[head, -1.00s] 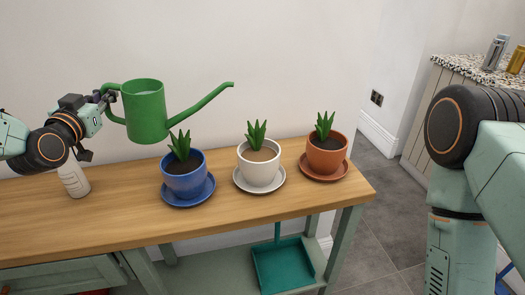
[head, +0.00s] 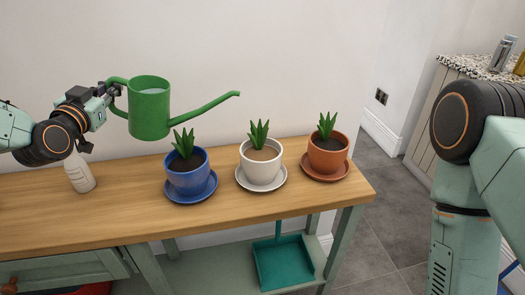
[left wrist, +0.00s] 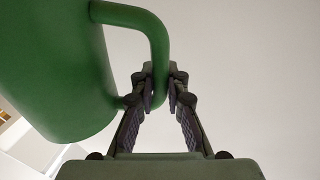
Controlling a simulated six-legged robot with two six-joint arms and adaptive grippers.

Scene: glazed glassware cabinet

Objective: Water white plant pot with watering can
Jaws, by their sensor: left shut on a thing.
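The green watering can (head: 149,112) is in the air above the table, its long spout pointing right. My left gripper (head: 113,90) is shut on its handle; the left wrist view shows the fingers (left wrist: 160,88) on both sides of the green handle (left wrist: 158,45). The can is roughly upright, tipped slightly toward the spout. The white plant pot (head: 260,168) stands on a white saucer (head: 262,186) on the table, with a green plant (head: 259,134) in it. The spout tip is up and left of that plant in the picture. My right gripper is out of view.
A blue pot (head: 189,178) stands left of the white one, below the spout, and a terracotta pot (head: 327,157) stands right. A white bottle (head: 79,174) is below my left wrist. The wooden table (head: 130,215) is clear in front.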

